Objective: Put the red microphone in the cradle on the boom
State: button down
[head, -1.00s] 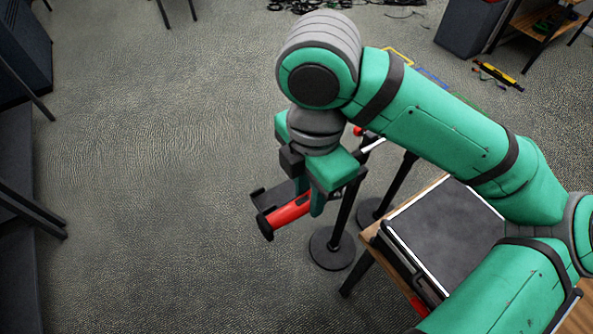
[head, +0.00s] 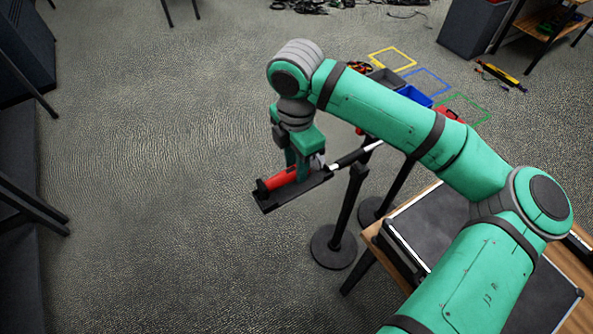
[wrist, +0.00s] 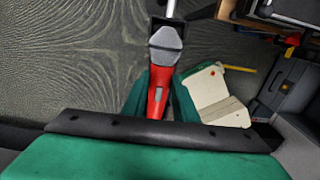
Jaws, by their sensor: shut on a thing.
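The red microphone (head: 279,180) with a grey head lies lengthwise along the dark cradle (head: 291,196) at the end of the boom (head: 352,157). The cradle's near side covers the microphone's lower edge; I cannot tell whether it touches the bottom. My gripper (head: 299,168) points down and is shut on the microphone's body. In the wrist view the microphone (wrist: 158,85) runs between the green fingers, its grey head toward the top. A dark bit of the cradle (wrist: 156,24) shows beyond the head.
The boom stands on a dark post with a round base (head: 333,246). A wooden table (head: 372,233) with a black case (head: 428,228) is at the right. Grey and blue bins (head: 414,97) and coloured floor outlines lie behind my arm. The floor at left is clear.

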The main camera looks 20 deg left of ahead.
jog(key=shift+d+f, duration=0.1)
jog(key=shift+f, duration=1.2)
jog(key=shift+s+f, duration=0.1)
jog(key=shift+f, duration=0.05)
jog(key=c, duration=1.4)
grip_release()
notch_tip(320, 180, up, 12)
jog(key=shift+r, duration=0.15)
